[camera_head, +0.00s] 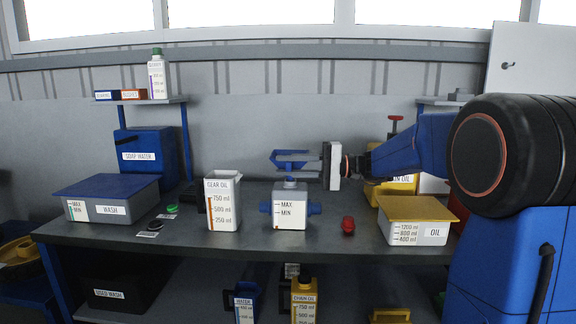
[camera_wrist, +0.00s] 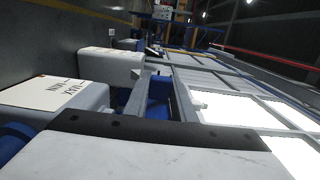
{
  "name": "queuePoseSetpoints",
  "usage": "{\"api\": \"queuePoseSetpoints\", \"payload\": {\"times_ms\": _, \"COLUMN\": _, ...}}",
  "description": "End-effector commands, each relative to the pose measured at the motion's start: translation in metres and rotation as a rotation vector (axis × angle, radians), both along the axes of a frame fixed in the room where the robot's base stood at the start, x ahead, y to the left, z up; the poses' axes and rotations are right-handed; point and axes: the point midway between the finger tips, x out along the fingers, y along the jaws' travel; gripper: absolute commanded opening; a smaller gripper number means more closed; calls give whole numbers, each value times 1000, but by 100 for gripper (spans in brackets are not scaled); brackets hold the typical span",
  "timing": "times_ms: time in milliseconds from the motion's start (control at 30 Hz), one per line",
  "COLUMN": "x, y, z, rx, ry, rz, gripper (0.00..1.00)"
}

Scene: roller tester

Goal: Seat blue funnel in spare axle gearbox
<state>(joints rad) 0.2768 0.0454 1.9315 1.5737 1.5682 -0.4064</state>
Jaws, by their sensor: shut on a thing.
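The spare axle gearbox (camera_head: 291,208) is a white housing with MAX and MIN marks and blue axle stubs, standing on the bench. My gripper (camera_head: 298,160) reaches in from the right, directly above the gearbox, and is shut on the blue funnel (camera_head: 289,156). The funnel is just over the gearbox top; whether its spout touches the opening I cannot tell. In the wrist view, the gearbox (camera_wrist: 55,97) shows at the left, and part of the blue funnel (camera_wrist: 158,97) shows beside a grey finger. The funnel's lower end is hidden there.
A white gear oil jug (camera_head: 223,202) stands close left of the gearbox. A red object (camera_head: 348,225) and a yellow-lidded oil bin (camera_head: 416,221) are at right. A blue-lidded wash bin (camera_head: 106,199) and green and black caps lie left. Bare bench (camera_head: 255,242) shows in front.

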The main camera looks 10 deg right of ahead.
Motion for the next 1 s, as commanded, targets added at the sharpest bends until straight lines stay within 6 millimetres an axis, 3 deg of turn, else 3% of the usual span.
{"api": "queuePoseSetpoints", "payload": {"times_ms": 867, "x": 0, "y": 0, "z": -18, "rx": 0, "ry": 0, "rz": 0, "gripper": 0}}
{"api": "queuePoseSetpoints", "payload": {"times_ms": 900, "x": 0, "y": 0, "z": -17, "rx": 0, "ry": -1, "rz": 0, "gripper": 33}}
{"api": "queuePoseSetpoints", "payload": {"times_ms": 967, "x": 0, "y": 0, "z": -17, "rx": 0, "ry": -1, "rz": 0, "gripper": 45}}
{"api": "queuePoseSetpoints", "payload": {"times_ms": 1000, "x": 0, "y": 0, "z": -17, "rx": 0, "ry": -1, "rz": 0, "gripper": 45}}
